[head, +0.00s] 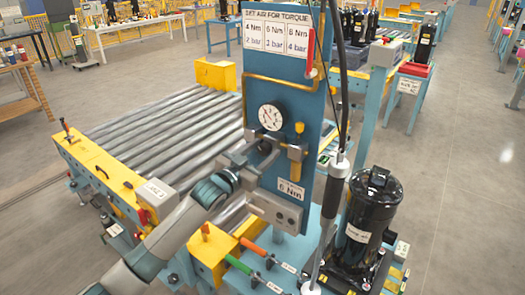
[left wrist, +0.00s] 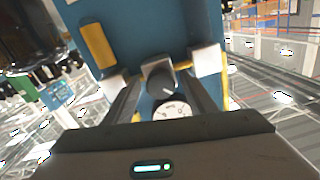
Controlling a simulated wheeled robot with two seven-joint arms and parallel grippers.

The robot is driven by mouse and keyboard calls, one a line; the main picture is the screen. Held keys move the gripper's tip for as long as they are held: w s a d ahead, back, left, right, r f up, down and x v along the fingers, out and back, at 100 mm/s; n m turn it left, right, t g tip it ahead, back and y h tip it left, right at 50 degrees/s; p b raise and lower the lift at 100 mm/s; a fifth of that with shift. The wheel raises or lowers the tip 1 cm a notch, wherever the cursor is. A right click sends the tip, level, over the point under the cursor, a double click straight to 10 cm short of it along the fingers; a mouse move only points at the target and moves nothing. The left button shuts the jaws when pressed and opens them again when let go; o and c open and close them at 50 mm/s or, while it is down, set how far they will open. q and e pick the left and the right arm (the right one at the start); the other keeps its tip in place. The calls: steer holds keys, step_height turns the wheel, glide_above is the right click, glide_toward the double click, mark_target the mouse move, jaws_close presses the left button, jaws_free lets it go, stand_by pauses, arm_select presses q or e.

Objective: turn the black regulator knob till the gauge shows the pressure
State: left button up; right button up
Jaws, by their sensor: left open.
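The black regulator knob (left wrist: 160,82) shows between the two fingers in the left wrist view, with a pale mark on its face. In the head view the knob (head: 265,147) is partly hidden by my gripper. The round white gauge (head: 271,117) sits just above it on the blue panel (head: 300,92); its numbers are too small to read. The gauge (left wrist: 172,110) is partly cut off by the gripper body in the wrist view. My left gripper (head: 252,155) is open at the knob, a finger on either side; contact is unclear. My right gripper is not in view.
A sign (head: 277,32) pairs 4 Nm with 2 bar, 6 Nm with 3 bar and 8 Nm with 4 bar. A lower label (head: 291,187) reads 6 Nm. A black compressor tank (head: 370,215) stands lower right.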

arm_select(q)
steer(key=shift+c, duration=0.6)
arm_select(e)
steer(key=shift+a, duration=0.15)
arm_select(q)
steer(key=c, duration=0.9)
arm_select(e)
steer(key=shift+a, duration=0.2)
arm_select(q)
steer(key=shift+m, duration=0.5)
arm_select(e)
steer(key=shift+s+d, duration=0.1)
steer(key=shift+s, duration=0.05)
arm_select(q)
steer(key=shift+m, duration=1.8)
steer(key=m, duration=0.3)
steer(key=shift+f+m, duration=0.1)
steer(key=shift+m, duration=0.6)
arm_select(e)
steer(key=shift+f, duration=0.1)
